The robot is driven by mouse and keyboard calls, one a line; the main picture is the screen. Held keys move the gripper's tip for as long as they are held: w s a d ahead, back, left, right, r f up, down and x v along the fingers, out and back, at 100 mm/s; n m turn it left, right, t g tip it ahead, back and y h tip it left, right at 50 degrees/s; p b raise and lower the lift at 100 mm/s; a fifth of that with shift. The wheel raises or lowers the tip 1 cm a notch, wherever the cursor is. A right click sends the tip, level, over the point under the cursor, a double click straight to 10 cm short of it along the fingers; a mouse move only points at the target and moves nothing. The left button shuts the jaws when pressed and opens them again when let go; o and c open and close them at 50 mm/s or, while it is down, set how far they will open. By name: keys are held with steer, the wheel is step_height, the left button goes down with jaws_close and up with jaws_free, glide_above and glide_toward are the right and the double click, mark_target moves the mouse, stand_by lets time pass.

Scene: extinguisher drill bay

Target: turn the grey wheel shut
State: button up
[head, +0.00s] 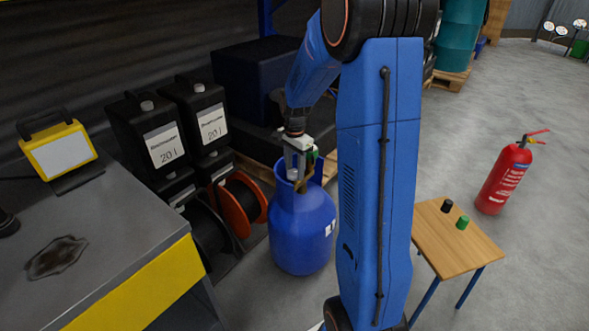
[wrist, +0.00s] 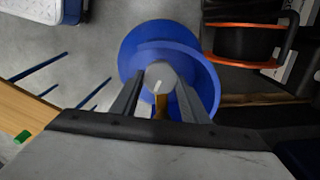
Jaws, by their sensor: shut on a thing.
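The grey wheel (wrist: 161,76) sits on top of the blue gas cylinder (head: 301,232), inside its collar. In the wrist view it is round, with a short white mark on its face, and a brass valve part shows just below it. The cylinder also shows in the wrist view (wrist: 140,42), from above. My gripper (head: 297,172) reaches down into the collar from above. In the wrist view its two fingers (wrist: 160,88) are shut on the wheel, one on each side. In the head view the wheel is mostly hidden by the fingers and collar.
A grey workbench (head: 120,235) with a yellow edge stands at the left. A small wooden table (head: 445,240) with black and green caps and a red extinguisher (head: 503,180) are at the right.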

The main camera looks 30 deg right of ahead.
mark_target(295, 172)
steer(key=shift+m, duration=1.1)
steer(key=o, duration=1.1)
step_height(295, 172, up, 18)
steer(key=shift+f, duration=0.25)
